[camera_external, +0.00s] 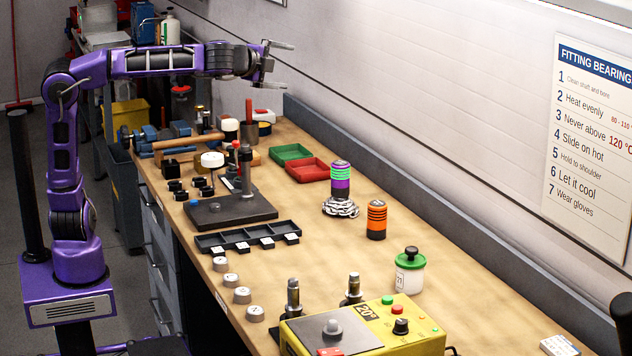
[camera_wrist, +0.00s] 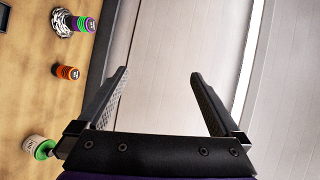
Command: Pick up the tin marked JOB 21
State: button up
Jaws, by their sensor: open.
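Several small round grey tins with pale tops stand in a row along the bench's front edge in the external view: a first tin (camera_external: 220,264), a second tin (camera_external: 231,280), a third tin (camera_external: 242,295) and the nearest tin (camera_external: 254,313). Their markings are too small to read, so I cannot tell which is JOB 21. My gripper (camera_external: 286,65) is open and empty, high above the far part of the bench, well away from the tins. In the wrist view my gripper (camera_wrist: 160,74) has its fingers spread against the wall, and no tins show.
A black compartment tray (camera_external: 248,238) lies behind the tins. A yellow heater box (camera_external: 375,330) with two upright metal posts stands at the near end. A green-lidded jar (camera_external: 409,274), an orange-banded cylinder (camera_external: 376,220) and a purple-green stack (camera_external: 341,182) stand toward the wall.

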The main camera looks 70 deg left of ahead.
notch_tip(320, 180, up, 3)
jog(key=w, duration=0.2)
jog(key=n+h+b, duration=0.7)
jog(key=n+h, duration=0.1)
jog(key=n, duration=0.4)
send_near(398, 271)
jog(key=x, duration=0.7)
jog(key=shift+w+d+f, duration=0.2)
jog(key=shift+w+f, duration=0.05)
jog(key=shift+f, duration=0.1)
jog(key=shift+w+a+f, duration=0.15)
jog(key=shift+w+f, duration=0.05)
jog(key=shift+w, duration=0.6)
jog(key=p+x, duration=0.1)
jog(key=x, duration=0.3)
jog(key=shift+w+a+r+p, duration=0.1)
jog(key=shift+w+r+p, duration=0.1)
jog(key=shift+p, duration=0.1)
